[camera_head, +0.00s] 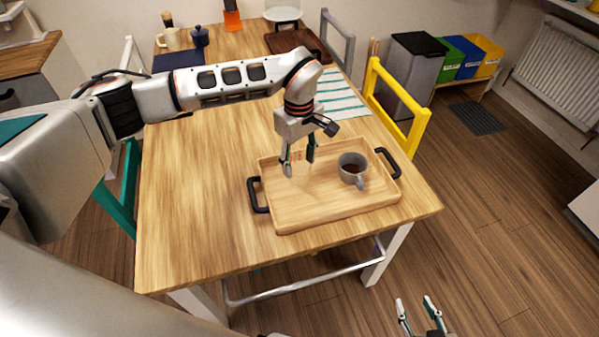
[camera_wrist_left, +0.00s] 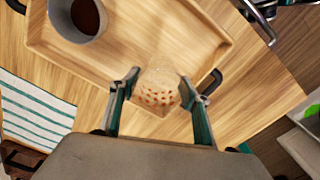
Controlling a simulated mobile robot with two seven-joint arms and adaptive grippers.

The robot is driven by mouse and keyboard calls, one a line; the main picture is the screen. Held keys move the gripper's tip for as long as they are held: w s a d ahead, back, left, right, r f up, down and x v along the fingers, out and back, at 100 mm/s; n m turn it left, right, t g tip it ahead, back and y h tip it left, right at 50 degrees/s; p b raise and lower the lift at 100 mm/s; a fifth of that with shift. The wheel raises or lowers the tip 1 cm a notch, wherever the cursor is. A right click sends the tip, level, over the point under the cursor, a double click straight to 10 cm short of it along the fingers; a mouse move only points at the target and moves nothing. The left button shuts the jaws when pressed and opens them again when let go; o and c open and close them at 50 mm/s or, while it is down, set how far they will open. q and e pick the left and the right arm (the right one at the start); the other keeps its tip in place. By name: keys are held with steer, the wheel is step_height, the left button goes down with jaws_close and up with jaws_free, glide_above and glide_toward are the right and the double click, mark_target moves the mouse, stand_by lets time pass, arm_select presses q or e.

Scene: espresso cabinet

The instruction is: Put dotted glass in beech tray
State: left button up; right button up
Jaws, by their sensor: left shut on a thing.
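The dotted glass (camera_wrist_left: 158,92) is clear with orange-red dots and sits between the fingers of my left gripper (camera_wrist_left: 158,95) in the left wrist view. In the head view my left gripper (camera_head: 298,166) points down over the left half of the beech tray (camera_head: 290,217), and the glass is barely visible there. My left gripper is shut on the glass. I cannot tell whether the glass touches the tray floor. The tray is pale wood with black handles. My right gripper (camera_head: 420,310) is open and empty at the bottom of the head view, away from the table.
A grey mug (camera_head: 352,168) with dark liquid stands in the tray's right half. A striped cloth (camera_head: 338,95) lies behind the tray. A dark brown tray (camera_head: 297,40), mugs and a blue cloth are further back. The table's left side is clear. A yellow chair (camera_head: 398,105) stands at the right.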

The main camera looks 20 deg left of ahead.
mark_target(299, 174)
arm_select(q)
steer(key=shift+f, duration=2.55)
steer(key=shift+f, duration=0.1)
steer(key=o, duration=1.3)
step_height(299, 174, up, 12)
steer(key=shift+b, duration=0.4)
